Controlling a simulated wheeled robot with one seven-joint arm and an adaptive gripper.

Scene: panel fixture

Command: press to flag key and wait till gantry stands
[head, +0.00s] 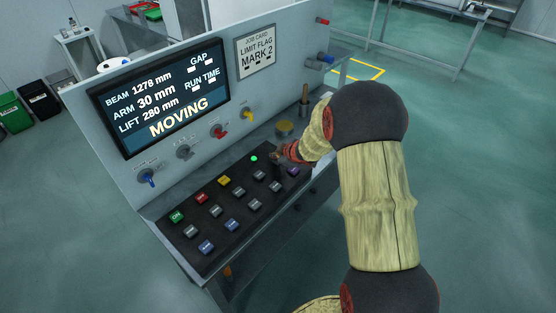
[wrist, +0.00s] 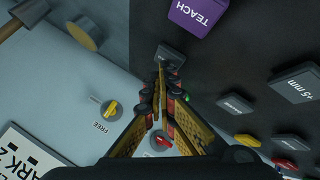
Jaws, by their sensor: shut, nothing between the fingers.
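My gripper (head: 277,158) is shut and empty, reaching down to the upper right of the black key panel (head: 190,257). In the wrist view its fingertips (wrist: 161,72) are at a dark grey key (wrist: 169,55) beside the purple TEACH key (wrist: 200,14). They overlap that key's near edge; I cannot tell whether they press it. Its label is not readable, so I cannot confirm it is the to flag key. The screen (head: 160,97) reads BEAM 1278 mm, ARM 30 mm, LIFT 280 mm and MOVING. The gantry itself cannot be made out.
A green lamp (head: 254,158) is lit near my gripper. Coloured knobs, including a yellow one (head: 248,114), line the upright panel. Several other keys, including a red one (head: 201,198), sit close together.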

